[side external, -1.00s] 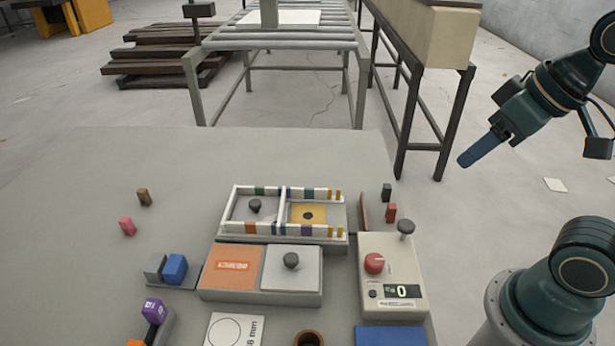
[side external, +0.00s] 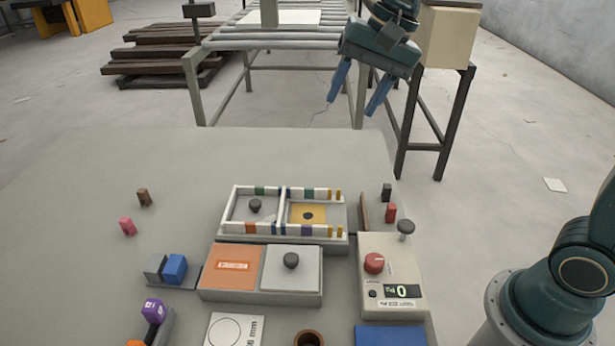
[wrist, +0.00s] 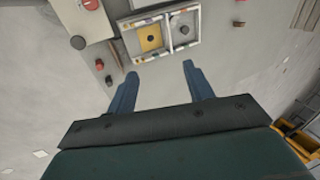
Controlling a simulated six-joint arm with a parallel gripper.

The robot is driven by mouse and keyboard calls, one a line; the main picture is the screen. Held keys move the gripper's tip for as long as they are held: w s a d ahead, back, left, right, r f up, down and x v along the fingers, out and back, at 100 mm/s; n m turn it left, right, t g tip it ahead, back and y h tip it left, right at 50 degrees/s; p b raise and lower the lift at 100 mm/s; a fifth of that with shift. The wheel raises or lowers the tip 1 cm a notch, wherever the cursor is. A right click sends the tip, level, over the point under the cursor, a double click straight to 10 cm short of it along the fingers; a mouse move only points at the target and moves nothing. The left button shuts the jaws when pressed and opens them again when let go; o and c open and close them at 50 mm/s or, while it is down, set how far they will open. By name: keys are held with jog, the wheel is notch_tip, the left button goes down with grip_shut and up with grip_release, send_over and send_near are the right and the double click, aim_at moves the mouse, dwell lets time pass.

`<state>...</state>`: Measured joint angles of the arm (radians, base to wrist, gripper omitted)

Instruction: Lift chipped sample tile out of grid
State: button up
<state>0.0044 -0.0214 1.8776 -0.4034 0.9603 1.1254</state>
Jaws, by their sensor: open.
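A white two-compartment frame, which looks like the grid (side external: 283,213), sits on the table and also shows in the wrist view (wrist: 167,57). A yellow square tile (side external: 297,219) with a dark round centre lies in its right compartment; it shows in the wrist view (wrist: 146,46). The left compartment holds a grey piece with a dark knob (side external: 255,205), also in the wrist view (wrist: 184,30). I cannot make out a chip on any tile. My gripper (side external: 350,108) is open and empty, high above and beyond the grid. Its two blue fingers (wrist: 160,70) point toward the grid.
A control box (side external: 393,298) with a red knob stands right of the grid. An orange-and-grey block (side external: 261,290) lies in front. Small coloured blocks and a blue block (side external: 175,268) lie left. A roller conveyor (side external: 280,45) stands behind.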

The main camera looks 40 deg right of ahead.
jog(key=w+a+f+m+g+y, duration=0.1)
jog(key=w+a+f+m, duration=0.1)
jog(key=w+f+m, duration=0.2)
jog(key=w+a+f+m+g+y, duration=0.1)
jog(key=w+f+m, duration=0.4)
jog(key=w+f, duration=0.5)
jog(key=w+a+g, duration=0.1)
jog(key=w+a, duration=0.1)
jog(key=w, duration=0.1)
jog(key=shift+f, duration=0.15)
send_over(255, 202)
jog(key=d, duration=0.3)
jog(key=shift+a+f, duration=0.2)
jog(key=shift+f, duration=3.7)
jog(key=shift+x, duration=2.55)
